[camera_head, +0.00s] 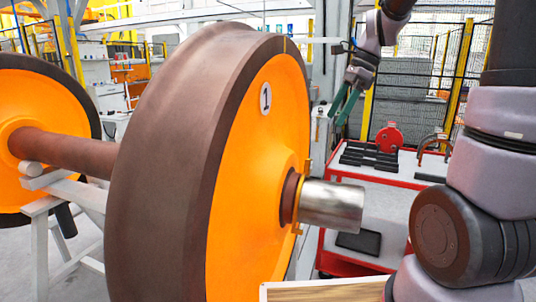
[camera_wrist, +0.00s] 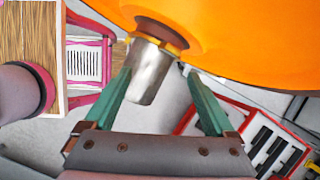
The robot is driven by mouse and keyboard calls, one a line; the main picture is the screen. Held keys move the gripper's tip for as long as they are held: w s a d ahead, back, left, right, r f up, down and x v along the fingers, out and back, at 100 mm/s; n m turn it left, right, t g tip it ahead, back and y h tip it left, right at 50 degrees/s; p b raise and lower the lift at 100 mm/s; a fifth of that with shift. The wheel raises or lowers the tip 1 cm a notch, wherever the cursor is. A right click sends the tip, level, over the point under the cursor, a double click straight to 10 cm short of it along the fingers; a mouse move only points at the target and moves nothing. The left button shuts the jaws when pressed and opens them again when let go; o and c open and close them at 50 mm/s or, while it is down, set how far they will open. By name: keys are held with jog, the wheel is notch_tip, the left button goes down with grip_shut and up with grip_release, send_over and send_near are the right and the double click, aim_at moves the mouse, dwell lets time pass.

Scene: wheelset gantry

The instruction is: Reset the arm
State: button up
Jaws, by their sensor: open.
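My gripper (camera_head: 343,106) has green fingers and hangs at the upper right of the wheel in the head view, empty and clear of it. In the wrist view my gripper (camera_wrist: 157,98) shows its two fingers spread apart. The steel axle end (camera_wrist: 148,72) appears between and beyond them, not held. The same axle end (camera_head: 332,205) juts from the orange wheel (camera_head: 252,150), marked 1, in the head view. My arm bends up the right side and reaches over to the gripper from above.
A red cart (camera_head: 327,247) stands behind the axle end, with black blocks (camera_head: 369,158) and a red round part (camera_head: 389,139) on top. A second orange wheel (camera_head: 40,110) is at left. A wooden-topped surface (camera_head: 335,292) lies at the bottom front.

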jog(key=s+d+r+n+t+h, duration=0.1)
jog(key=s+r+n+t, duration=0.2)
jog(key=s+n, duration=0.4)
jog(key=s+d+r+n+t+h, duration=0.1)
jog(key=s+d+r+n+t, duration=0.1)
jog(key=s+n, duration=0.5)
jog(key=shift+s+d+r+t+h, duration=0.2)
jog(key=shift+s+r+t+h, duration=0.2)
jog(key=shift+s+r+t, duration=0.3)
